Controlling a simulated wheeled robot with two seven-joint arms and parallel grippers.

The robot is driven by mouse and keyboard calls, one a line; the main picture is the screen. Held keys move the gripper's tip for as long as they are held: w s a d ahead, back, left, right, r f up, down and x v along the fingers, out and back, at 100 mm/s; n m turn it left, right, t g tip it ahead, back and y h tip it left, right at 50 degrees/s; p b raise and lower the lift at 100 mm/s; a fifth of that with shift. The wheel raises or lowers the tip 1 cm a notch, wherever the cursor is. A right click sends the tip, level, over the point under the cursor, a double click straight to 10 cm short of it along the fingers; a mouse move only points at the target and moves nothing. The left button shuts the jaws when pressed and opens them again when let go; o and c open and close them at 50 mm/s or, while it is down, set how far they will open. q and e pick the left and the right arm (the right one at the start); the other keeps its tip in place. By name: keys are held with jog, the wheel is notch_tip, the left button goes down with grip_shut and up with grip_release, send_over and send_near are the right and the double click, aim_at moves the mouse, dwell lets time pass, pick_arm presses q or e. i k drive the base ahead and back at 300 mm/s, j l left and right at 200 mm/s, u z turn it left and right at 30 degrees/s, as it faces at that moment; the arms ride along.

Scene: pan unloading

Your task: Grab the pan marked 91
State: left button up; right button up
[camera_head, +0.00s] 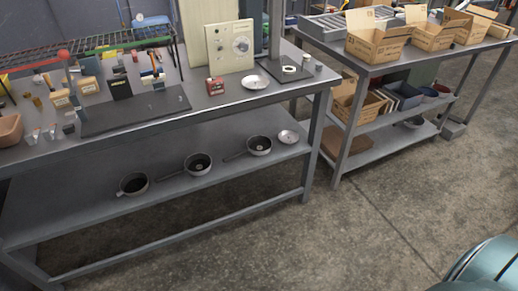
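Three dark-handled pans stand in a row on the lower shelf (85,212) of the left workbench: a left pan (133,185), a middle pan (197,164) and a right pan (259,146). Each has a light outer wall and a dark inside with a small pale mark at its centre. The marks are too small to read, so I cannot tell which pan bears 91. The handles point to the left. Neither of my grippers is in view.
A small pale plate or lid (289,137) lies right of the pans. The workbench top (215,113) covers the shelf from above, and a leg (315,140) stands at its right end. A second table (372,69) holds cardboard boxes. The concrete floor in front is clear.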

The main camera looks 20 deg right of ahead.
aim_at(257, 145)
jog(key=i+l+z, duration=0.25)
jog(key=z, duration=0.2)
jog(key=i+z, duration=0.5)
